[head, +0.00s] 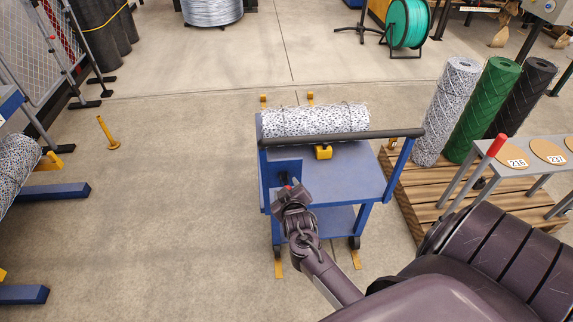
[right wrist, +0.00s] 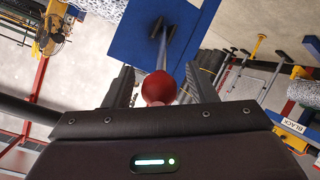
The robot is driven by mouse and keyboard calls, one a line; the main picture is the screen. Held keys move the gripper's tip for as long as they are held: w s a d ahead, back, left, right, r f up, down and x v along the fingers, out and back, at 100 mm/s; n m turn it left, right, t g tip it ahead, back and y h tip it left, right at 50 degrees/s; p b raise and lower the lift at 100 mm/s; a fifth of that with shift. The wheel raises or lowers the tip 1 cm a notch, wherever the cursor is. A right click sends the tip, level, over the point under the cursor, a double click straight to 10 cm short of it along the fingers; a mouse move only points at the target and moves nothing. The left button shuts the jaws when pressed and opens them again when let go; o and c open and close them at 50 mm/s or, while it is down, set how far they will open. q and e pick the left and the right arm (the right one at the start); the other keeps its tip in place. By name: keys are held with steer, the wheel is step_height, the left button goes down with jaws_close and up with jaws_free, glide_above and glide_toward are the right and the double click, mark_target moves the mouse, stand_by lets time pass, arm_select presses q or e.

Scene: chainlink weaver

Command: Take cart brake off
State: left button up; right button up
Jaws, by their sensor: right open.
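The blue cart (head: 352,178) stands in the middle of the head view with a roll of mesh (head: 315,120) across its far side and a dark push bar along its near edge. My right gripper (head: 290,190) is at the cart's left front. In the right wrist view it is open, its fingers (right wrist: 158,80) on either side of a red ball knob (right wrist: 158,90). The knob sits on a grey lever (right wrist: 162,55) that runs to a blue panel (right wrist: 140,35). In the head view the gripper hides most of the lever. My left gripper is not in view.
A wooden pallet (head: 430,190) with upright white, green and black rolls stands right of the cart. A grey bench with numbered discs (head: 548,151) is at the far right. A blue frame (head: 60,191) is at the left. Open floor (head: 180,200) lies left of the cart.

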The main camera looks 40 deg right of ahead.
steer(key=v, duration=0.6)
steer(key=shift+s+r+b, duration=0.2)
steer(key=shift+s+b, duration=0.05)
steer(key=shift+b, duration=0.05)
steer(key=shift+a, duration=0.1)
